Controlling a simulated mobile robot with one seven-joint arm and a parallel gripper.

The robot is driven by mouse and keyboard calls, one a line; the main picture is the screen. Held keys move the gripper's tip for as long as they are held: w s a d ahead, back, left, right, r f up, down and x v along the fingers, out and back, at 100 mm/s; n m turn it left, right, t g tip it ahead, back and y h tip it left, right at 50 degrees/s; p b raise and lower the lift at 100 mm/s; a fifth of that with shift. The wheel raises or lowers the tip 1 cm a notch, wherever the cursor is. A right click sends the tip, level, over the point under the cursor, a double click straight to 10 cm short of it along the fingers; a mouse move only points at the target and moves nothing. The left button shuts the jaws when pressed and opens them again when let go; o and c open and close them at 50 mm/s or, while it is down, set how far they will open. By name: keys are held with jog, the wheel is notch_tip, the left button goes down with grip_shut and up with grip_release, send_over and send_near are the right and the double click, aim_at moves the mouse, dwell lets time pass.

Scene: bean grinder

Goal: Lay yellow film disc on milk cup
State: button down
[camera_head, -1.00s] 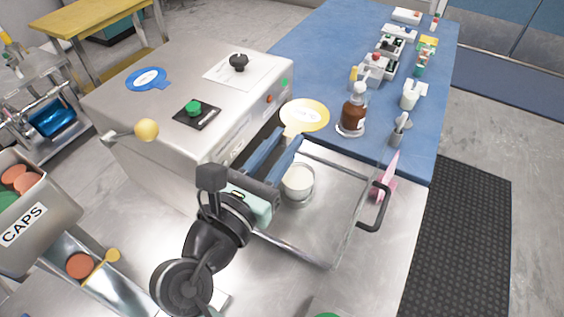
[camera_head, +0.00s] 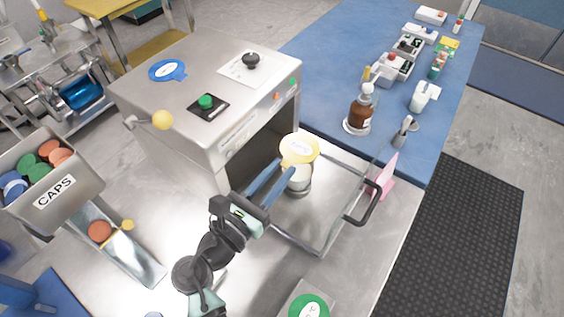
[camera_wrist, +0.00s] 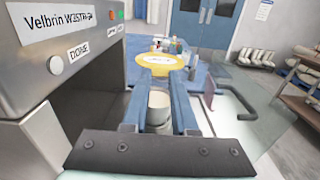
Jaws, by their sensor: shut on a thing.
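The yellow film disc (camera_head: 301,148) with a pale label is held by its tab between my gripper's fingertips (camera_head: 284,174). It also shows in the wrist view (camera_wrist: 160,61), flat, beyond the blue fingers (camera_wrist: 157,97). The milk cup, a white-filled round cup (camera_head: 299,180), stands below and just in front of the disc on the open glass door area. In the wrist view the cup (camera_wrist: 159,104) shows between the fingers, below the disc. The disc hides the cup's back rim in the head view. The disc looks above the cup; contact cannot be told.
The steel machine (camera_head: 215,95) stands close on the left, its front open. The glass door with a dark handle (camera_head: 366,206) is at the right. A brown bottle (camera_head: 360,112) stands on the blue table (camera_head: 335,60). A caps bin (camera_head: 55,190) is at far left.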

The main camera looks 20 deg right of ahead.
jog(key=shift+r+p, duration=0.1)
jog(key=shift+p, duration=0.2)
notch_tip(320, 180, down, 4)
jog(key=shift+f+b, duration=0.1)
jog(key=shift+b, duration=1.15)
jog(key=shift+f, duration=1.4)
dwell(2.3)
jog(key=shift+c, duration=0.3)
grip_release()
jog(key=shift+a, duration=0.1)
jog(key=p+v, duration=0.2)
jog(key=v, duration=0.5)
dwell(0.7)
dwell(0.3)
